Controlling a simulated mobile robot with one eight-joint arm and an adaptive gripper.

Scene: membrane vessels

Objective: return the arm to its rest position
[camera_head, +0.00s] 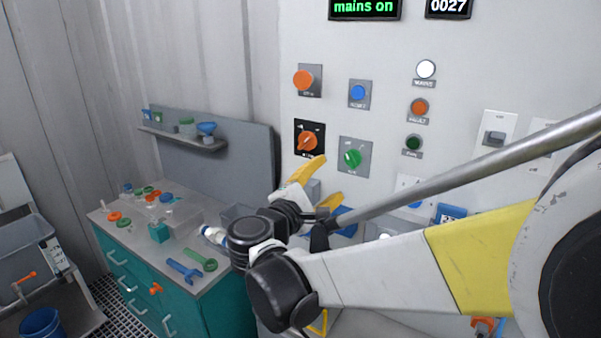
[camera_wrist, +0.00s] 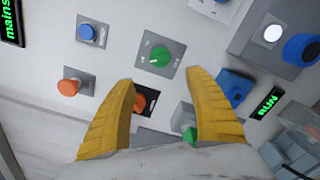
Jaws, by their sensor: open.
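My gripper (camera_head: 322,180) has two yellow fingers. They are spread apart in front of the white control panel (camera_head: 390,45), close below the orange rotary switch (camera_head: 307,141) on its black plate and the green knob (camera_head: 352,157). In the wrist view my gripper (camera_wrist: 165,85) is open with nothing between its fingers. The green knob (camera_wrist: 160,57) shows beyond and between the fingertips there. The orange switch's black plate (camera_wrist: 146,100) is partly hidden by the left finger. My arm reaches in from the right of the head view.
A teal cabinet (camera_head: 130,272) with tools and fittings on its grey top stands left. A wall shelf (camera_head: 182,137) holds small items above it. A blue bucket (camera_head: 40,325) sits at lower left. Buttons and a "mains on" display (camera_head: 364,8) are on the panel.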

